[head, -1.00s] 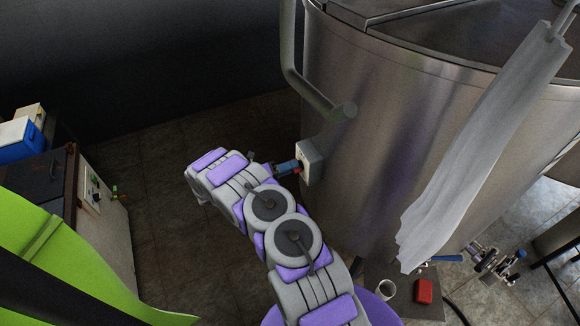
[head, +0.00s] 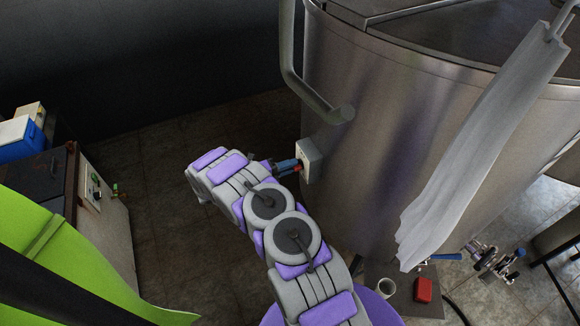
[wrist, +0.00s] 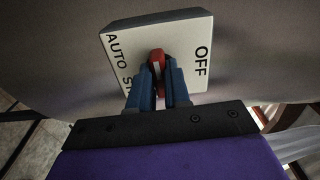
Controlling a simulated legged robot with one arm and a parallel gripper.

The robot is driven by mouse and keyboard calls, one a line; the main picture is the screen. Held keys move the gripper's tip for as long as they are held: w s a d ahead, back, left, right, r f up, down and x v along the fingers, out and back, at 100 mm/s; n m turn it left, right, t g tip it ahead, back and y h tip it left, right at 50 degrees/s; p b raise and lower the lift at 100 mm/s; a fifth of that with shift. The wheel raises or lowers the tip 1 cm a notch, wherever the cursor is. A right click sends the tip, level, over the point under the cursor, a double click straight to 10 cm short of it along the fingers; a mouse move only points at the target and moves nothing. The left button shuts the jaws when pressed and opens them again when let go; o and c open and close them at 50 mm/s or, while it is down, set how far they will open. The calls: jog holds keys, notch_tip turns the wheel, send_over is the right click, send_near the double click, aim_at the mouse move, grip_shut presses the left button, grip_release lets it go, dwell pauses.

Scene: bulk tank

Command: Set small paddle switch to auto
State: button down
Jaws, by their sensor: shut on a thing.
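The small paddle switch is a red handle (wrist: 157,62) on a pale switch box (wrist: 118,48) in the wrist view. The box face reads AUTO on the left, OFF on the right and a partly hidden word starting with S below. In the head view the box (head: 311,160) is fixed to the side of the steel tank (head: 400,130). My gripper (wrist: 160,72) has blue fingers, shut on the red handle from both sides. The handle points up, between the AUTO and OFF words. In the head view my gripper (head: 292,166) reaches the box from the left.
A bent grey pipe (head: 310,90) hangs on the tank just above the box. A white cloth (head: 480,150) hangs down the tank at right. A cabinet with controls (head: 100,210) stands at left. A cup (head: 387,289) and red block (head: 424,290) sit low right.

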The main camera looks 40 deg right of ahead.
jog(key=shift+w, duration=0.2)
jog(key=c, duration=1.3)
grip_release()
jog(key=shift+w+f, duration=0.15)
jog(key=shift+o, duration=1)
jog(key=shift+s, duration=0.2)
jog(key=v, duration=1.7)
jog(key=shift+a, duration=0.3)
